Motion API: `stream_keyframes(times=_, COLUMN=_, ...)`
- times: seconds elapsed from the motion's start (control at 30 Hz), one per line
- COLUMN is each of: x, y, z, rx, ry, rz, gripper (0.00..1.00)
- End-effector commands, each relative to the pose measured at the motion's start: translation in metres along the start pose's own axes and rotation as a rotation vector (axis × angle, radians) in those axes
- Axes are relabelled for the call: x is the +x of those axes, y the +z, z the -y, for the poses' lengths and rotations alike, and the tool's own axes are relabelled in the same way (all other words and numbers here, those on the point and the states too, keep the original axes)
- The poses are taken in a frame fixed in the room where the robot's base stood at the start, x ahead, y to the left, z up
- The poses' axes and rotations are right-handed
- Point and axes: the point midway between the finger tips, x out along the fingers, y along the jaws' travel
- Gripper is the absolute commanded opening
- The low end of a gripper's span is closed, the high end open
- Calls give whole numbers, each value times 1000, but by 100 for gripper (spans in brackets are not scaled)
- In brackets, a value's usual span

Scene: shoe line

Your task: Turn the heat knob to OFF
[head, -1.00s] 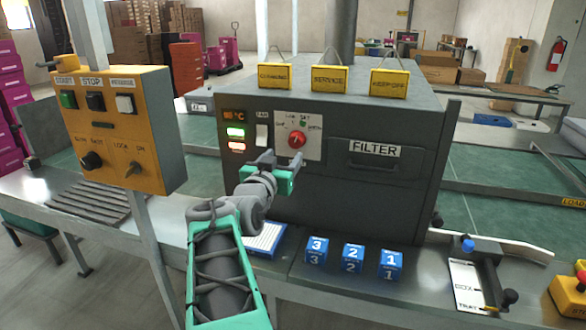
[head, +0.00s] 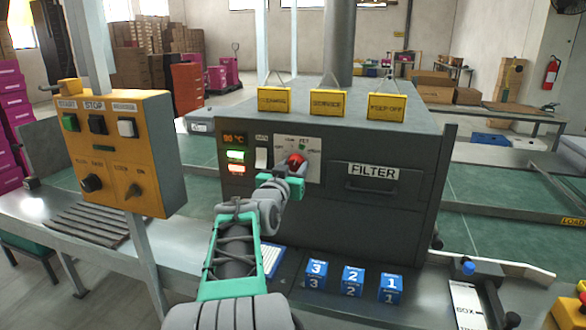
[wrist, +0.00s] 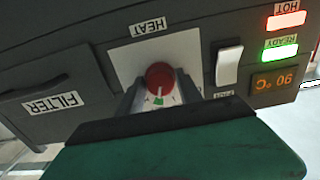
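The red heat knob (head: 296,160) sits on a white plate on the dark oven's front. In the wrist view, which is upside down, the knob (wrist: 160,76) shows beside the HEAT label, with its white pointer near a green mark. My gripper (head: 292,174) is right at the knob in the head view. In the wrist view my gripper's (wrist: 159,92) fingers are apart, one on either side of the knob, with small gaps seeming to show. The dial's small lettering is partly hidden by the fingers, and I cannot read an OFF mark.
A yellow control box (head: 120,150) stands left. Blue numbered blocks (head: 353,280) stand on the bench in front.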

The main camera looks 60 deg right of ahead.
Motion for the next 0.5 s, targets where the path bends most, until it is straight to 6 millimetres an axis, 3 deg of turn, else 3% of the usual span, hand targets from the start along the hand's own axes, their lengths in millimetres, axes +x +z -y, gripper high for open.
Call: stream_keyframes(times=0.5, x=0, y=0, z=0, rx=0, ry=0, rz=1, gripper=0)
